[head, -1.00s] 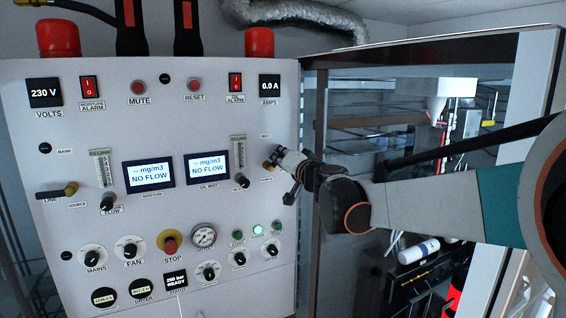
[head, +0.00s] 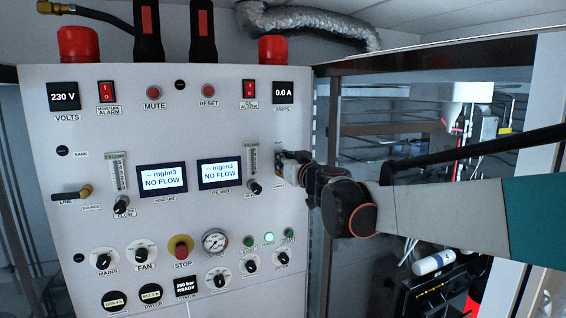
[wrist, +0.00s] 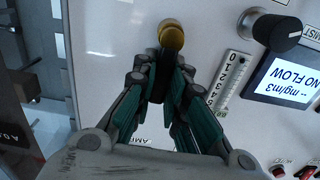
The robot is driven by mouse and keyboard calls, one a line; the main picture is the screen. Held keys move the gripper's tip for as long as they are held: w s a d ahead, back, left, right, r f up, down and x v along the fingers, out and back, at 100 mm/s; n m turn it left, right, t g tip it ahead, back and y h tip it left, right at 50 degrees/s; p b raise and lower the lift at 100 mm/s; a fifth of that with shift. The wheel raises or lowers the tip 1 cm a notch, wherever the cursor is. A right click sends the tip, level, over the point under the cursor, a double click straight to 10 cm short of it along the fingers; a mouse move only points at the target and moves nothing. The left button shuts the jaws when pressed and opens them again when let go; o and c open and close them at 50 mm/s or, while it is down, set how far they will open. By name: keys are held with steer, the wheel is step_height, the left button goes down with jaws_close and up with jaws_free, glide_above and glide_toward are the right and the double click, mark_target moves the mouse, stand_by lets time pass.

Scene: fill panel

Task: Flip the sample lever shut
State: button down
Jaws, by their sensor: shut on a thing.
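The sample lever has a round brass hub (wrist: 171,36) and a dark handle (wrist: 159,82). In the wrist view the handle runs down the picture from the hub, between the fingers. My gripper (wrist: 160,78) is shut on this handle, its green-grey fingers on both sides. In the head view my gripper (head: 288,166) is at the right edge of the panel and hides most of the lever. The sample label below the fingers in the wrist view is partly covered.
The white panel (head: 130,215) carries several knobs, switches and gauges. A knob (head: 254,187) is just left of my gripper. Two displays (head: 162,178) read NO FLOW. The line lever (head: 72,194) is at far left. An open frame stands right of the panel.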

stand_by(0.4)
steer(key=c, duration=1.6)
jaws_free()
steer(key=shift+s, duration=0.1)
steer(key=v, duration=1.2)
